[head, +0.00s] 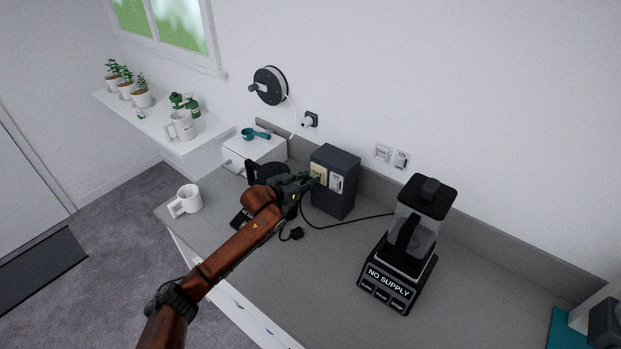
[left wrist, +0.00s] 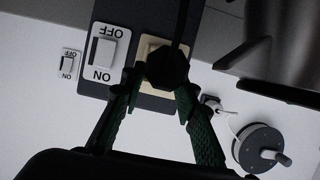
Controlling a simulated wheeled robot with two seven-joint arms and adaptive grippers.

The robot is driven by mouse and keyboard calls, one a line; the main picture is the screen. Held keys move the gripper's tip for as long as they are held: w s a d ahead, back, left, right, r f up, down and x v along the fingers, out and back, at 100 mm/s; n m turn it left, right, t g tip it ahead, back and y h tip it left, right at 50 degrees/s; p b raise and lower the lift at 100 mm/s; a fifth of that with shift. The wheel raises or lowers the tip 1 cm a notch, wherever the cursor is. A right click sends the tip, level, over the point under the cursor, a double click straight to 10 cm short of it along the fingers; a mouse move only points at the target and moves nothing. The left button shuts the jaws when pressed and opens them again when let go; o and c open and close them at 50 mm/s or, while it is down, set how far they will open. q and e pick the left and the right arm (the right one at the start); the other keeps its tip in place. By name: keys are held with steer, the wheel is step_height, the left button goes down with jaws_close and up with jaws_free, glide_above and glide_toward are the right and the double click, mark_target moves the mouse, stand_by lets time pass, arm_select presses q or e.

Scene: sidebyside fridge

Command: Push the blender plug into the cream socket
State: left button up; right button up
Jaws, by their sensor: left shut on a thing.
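The cream socket (head: 319,172) is on the front of a dark grey box (head: 335,200) on the counter, beside a white switch. In the left wrist view the cream socket plate (left wrist: 146,48) shows behind a dark plug (left wrist: 168,66). My left gripper (head: 312,180) is shut on this plug, directly in front of the socket; its green-black fingers (left wrist: 158,98) lie on either side of it. I cannot tell whether the pins are in. The blender (head: 408,240) stands right of the box, its panel reading "NO SUPPLY", with a black cord running left. My right gripper is not in view.
A white mug (head: 186,200) stands at the left end. A cord reel (head: 270,86) and wall socket (head: 310,119) are on the wall. The counter's front middle is clear.

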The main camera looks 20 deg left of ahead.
arm_select(q)
steer(key=shift+s+a, duration=0.1)
steer(key=shift+s, duration=0.3)
steer(key=s+d+f, duration=0.1)
steer(key=s+f, duration=0.1)
steer(key=s, duration=1.4)
steer(key=s+d+f, duration=0.1)
steer(key=s+f, duration=0.2)
steer(key=s, duration=1.3)
steer(key=shift+d, duration=0.35)
steer(key=shift+w, duration=0.15)
